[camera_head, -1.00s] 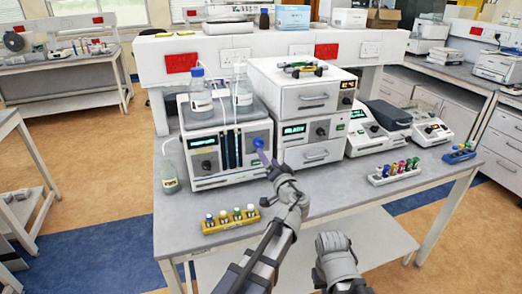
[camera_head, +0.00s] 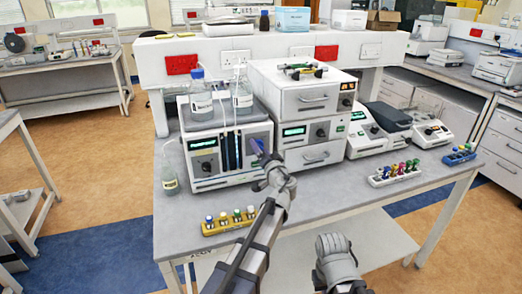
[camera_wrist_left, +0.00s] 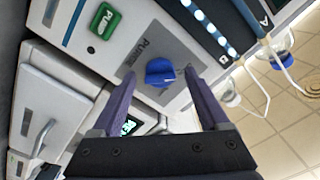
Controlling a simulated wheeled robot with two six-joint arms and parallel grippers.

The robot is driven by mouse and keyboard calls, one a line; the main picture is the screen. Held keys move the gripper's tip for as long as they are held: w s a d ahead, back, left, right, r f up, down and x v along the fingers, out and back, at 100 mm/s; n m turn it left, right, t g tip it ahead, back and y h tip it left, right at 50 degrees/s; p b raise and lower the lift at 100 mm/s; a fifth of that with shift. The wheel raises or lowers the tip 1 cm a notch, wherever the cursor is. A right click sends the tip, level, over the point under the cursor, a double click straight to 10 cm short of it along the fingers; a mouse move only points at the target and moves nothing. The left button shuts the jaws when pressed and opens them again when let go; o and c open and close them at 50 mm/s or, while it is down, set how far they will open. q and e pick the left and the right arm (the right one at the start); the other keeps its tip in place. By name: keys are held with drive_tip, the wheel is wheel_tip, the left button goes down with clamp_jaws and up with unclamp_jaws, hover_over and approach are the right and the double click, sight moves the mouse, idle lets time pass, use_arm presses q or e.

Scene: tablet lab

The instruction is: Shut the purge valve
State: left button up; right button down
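The purge valve is a blue round knob (camera_wrist_left: 160,72) on a grey panel lettered PURGE, beside a green PUMP button (camera_wrist_left: 105,21). In the head view the knob (camera_head: 256,146) is on the right of the pump unit's front (camera_head: 203,165), partly hidden by my gripper. My left gripper (camera_head: 264,154) is at this panel, its purple fingers pointing at the knob. In the left wrist view the open fingers (camera_wrist_left: 161,80) lie on either side of the knob, with gaps on both sides; I cannot tell whether the tips reach its depth.
Two bottles (camera_head: 201,103) stand on the pump unit, with tubes running down. Stacked white modules (camera_head: 304,100) stand close to its right. A yellow vial rack (camera_head: 229,222) lies on the bench in front, left of my arm. A small bottle (camera_head: 169,178) stands at the left.

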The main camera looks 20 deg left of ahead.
use_arm(q)
clamp_jaws()
idle(0.4)
drive_tip(key=shift+m, duration=9.1)
drive_tip(key=shift+s, duration=0.1)
unclamp_jaws()
